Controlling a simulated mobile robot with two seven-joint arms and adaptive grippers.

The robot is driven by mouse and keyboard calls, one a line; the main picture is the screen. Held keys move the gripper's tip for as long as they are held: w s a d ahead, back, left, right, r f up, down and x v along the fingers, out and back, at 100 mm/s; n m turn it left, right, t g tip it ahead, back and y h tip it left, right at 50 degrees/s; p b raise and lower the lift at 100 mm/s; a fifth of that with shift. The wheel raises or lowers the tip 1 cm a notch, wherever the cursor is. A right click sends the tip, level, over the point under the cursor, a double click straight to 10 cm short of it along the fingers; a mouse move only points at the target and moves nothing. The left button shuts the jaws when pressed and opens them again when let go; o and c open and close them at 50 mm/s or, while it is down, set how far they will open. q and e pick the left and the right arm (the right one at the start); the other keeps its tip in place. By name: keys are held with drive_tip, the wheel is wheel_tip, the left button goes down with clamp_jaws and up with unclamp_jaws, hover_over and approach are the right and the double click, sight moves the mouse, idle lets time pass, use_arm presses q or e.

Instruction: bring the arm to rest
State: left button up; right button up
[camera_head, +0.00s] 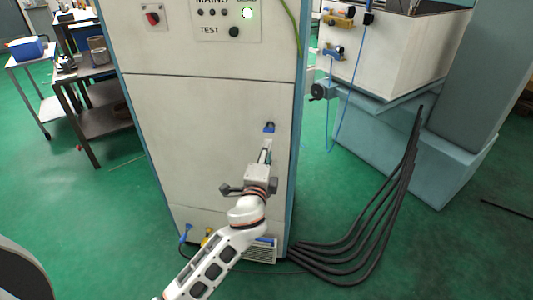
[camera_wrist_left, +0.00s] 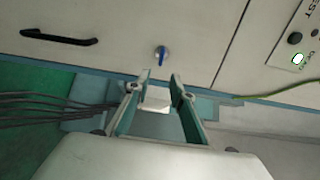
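My left arm reaches up from the bottom of the head view, and its gripper (camera_head: 265,152) is in front of the cream cabinet (camera_head: 185,130). In the left wrist view the two fingers of the gripper (camera_wrist_left: 160,76) stand apart with nothing held between them. A small blue knob (camera_head: 269,127) on the cabinet front is just beyond the fingertips. The knob also shows in the left wrist view (camera_wrist_left: 161,53), with a visible gap between it and the fingers. My right gripper is not in view.
Thick black cables (camera_head: 372,235) run over the green floor to the right of the cabinet. A pale machine (camera_head: 390,55) on a blue-grey base stands farther right. A dark metal table (camera_head: 92,90) and a trolley with a blue box (camera_head: 28,48) are at the left. Open floor lies between.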

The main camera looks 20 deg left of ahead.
use_arm(q)
drive_tip(key=shift+s, duration=0.4)
drive_tip(key=shift+f, duration=0.1)
drive_tip(key=s+f+n+g+h, duration=0.2)
drive_tip(key=s+f+n, duration=0.4)
drive_tip(key=s+f, duration=0.7)
drive_tip(key=s+f+n+g+h, duration=0.3)
drive_tip(key=s+f+n+g, duration=0.2)
drive_tip(key=s+f, duration=0.9)
drive_tip(key=s+n, duration=0.1)
drive_tip(key=s, duration=0.3)
drive_tip(key=shift+s, duration=0.2)
drive_tip(key=shift+o, duration=0.3)
